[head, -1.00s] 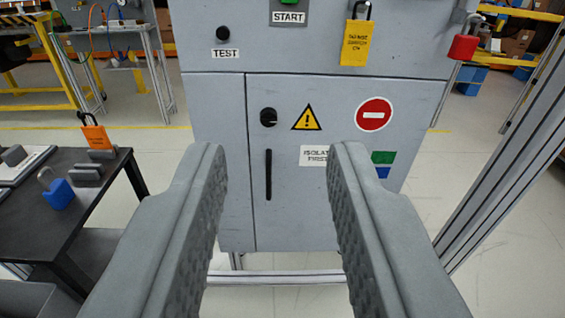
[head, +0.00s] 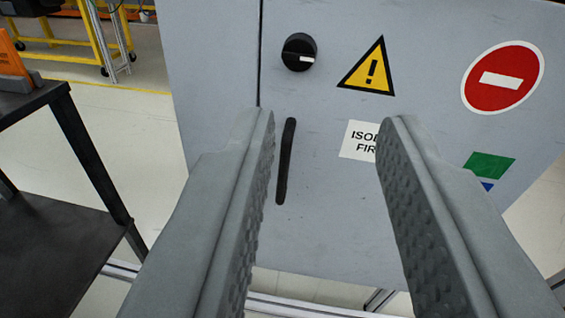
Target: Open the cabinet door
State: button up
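The grey cabinet door (head: 330,235) fills the middle of the head view and looks shut, with its left seam showing as a dark line at the top. A black vertical bar handle (head: 286,160) is on the door's left part. A black round knob (head: 299,52) with a white mark sits above the handle. My gripper (head: 325,125) is open and empty. Its two fingers reach toward the door, and the handle shows between them, close to the left finger. I cannot tell how far the fingertips are from the door. The lower part of the door is partly hidden by the fingers.
The door bears a yellow warning triangle (head: 369,68), a red no-entry sign (head: 503,78) and a white label (head: 359,141) partly hidden by the right finger. A dark table (head: 60,235) stands at the left. Pale floor (head: 135,130) lies between it and the cabinet.

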aim_at(286, 159)
jog(key=w+f+y, duration=0.1)
jog(key=w+f, duration=0.2)
jog(key=f, duration=0.6)
jog(key=w+f+y, duration=0.1)
jog(key=w+f, duration=0.2)
jog(key=f, duration=0.6)
jog(key=shift+n, duration=0.3)
jog(key=w+a, duration=0.1)
jog(key=w, duration=0.4)
jog(key=w+a, duration=0.1)
jog(key=w, duration=0.5)
jog(key=w+a, duration=0.1)
jog(key=w, duration=0.5)
jog(key=shift+f, duration=0.1)
grip_shut()
